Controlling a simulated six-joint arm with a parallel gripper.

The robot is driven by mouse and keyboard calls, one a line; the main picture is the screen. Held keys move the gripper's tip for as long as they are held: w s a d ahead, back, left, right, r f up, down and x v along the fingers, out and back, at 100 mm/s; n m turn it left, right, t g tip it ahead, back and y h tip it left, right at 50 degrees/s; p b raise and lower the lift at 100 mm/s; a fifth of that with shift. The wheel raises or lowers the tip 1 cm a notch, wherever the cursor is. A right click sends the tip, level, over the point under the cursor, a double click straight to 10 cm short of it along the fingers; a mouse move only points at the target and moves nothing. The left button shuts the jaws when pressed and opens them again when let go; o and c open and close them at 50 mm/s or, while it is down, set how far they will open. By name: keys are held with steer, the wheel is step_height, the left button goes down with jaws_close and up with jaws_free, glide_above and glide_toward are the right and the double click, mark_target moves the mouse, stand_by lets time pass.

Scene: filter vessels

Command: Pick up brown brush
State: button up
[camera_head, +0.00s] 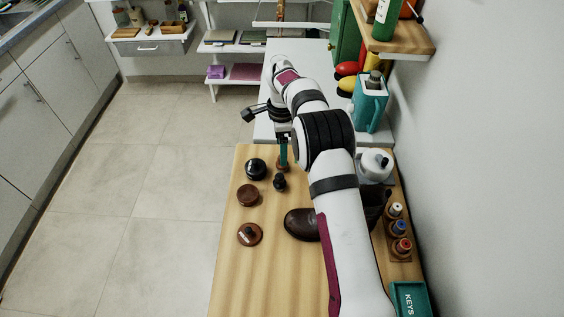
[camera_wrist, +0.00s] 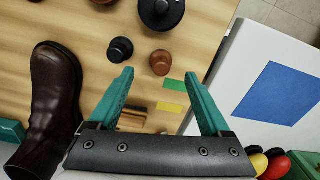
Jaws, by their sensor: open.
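A small round brown knob-shaped piece (camera_wrist: 162,62), perhaps the brown brush, stands on the wooden table (camera_head: 262,285). In the wrist view it lies just beyond and between the fingertips; in the head view it is partly hidden under the teal fingers. My gripper (camera_wrist: 158,76) is open and empty, pointing down over the table; it also shows in the head view (camera_head: 283,150). A similar black knob (camera_wrist: 120,50) stands beside the brown one. A wooden block with a dark part (camera_wrist: 133,117) shows lower between the fingers; I cannot tell whether it is a brush.
A black round lidded pot (camera_head: 256,169), a brown round tin (camera_head: 248,195) and another brown round piece (camera_head: 250,234) stand along the table's left side. Small bottles (camera_head: 400,228) line the right edge. A white table (camera_head: 264,126) adjoins behind.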

step_height(320, 180, down, 5)
steer(key=shift+w+f, duration=0.1)
jaws_close()
stand_by(0.4)
